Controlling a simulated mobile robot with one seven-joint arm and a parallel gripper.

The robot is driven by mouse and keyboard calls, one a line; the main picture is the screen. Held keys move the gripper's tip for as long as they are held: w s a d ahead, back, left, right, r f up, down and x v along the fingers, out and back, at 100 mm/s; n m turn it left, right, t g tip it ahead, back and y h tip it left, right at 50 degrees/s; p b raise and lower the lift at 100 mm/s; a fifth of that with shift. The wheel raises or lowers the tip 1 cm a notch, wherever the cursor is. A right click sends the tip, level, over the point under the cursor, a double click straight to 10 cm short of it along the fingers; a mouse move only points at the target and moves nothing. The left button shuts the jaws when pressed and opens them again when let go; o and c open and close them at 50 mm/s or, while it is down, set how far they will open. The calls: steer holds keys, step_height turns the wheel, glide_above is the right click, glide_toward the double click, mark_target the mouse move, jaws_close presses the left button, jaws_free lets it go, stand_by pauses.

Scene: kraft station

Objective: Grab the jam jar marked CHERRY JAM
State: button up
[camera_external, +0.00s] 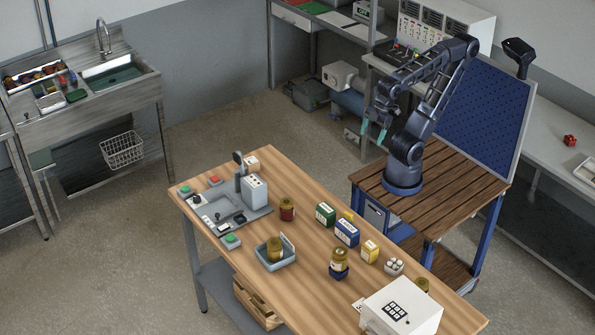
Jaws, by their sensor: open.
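A jar with dark red contents and a yellowish lid (287,209) stands on the wooden table; its label is too small to read. A second jar (275,249) stands in a grey-blue tray (283,264). A third jar (340,257) sits on or in a dark blue holder (338,274). A yellowish lidded item (422,284), perhaps another jar, is partly hidden behind the white box. I cannot read CHERRY JAM on any of them. My gripper (373,132) is open and empty, raised beyond the table's far edge and well apart from the jars.
Green (325,214), blue (346,233) and yellow (370,251) boxes stand right of the red jar. A small white carton (394,266) and a white keypad box (402,309) are nearer the right end. A grey machine (253,190) occupies the left end.

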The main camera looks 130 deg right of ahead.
steer(key=shift+o, duration=0.4)
stand_by(0.3)
steer(key=m+h, duration=0.2)
steer(key=m, duration=0.3)
glide_above(288, 201)
steer(key=s, duration=0.3)
step_height(288, 201, down, 17)
steer(key=shift+g, duration=0.3)
steer(key=x, duration=0.4)
steer(key=shift+w+a+f, duration=0.2)
steer(key=shift+w+f, duration=0.05)
steer(key=shift+w, duration=0.1)
steer(key=shift+a+x, duration=0.15)
steer(key=shift+x, duration=1.3)
steer(key=shift+a+x, duration=0.15)
steer(key=shift+x, duration=1.3)
steer(key=c, duration=1.3)
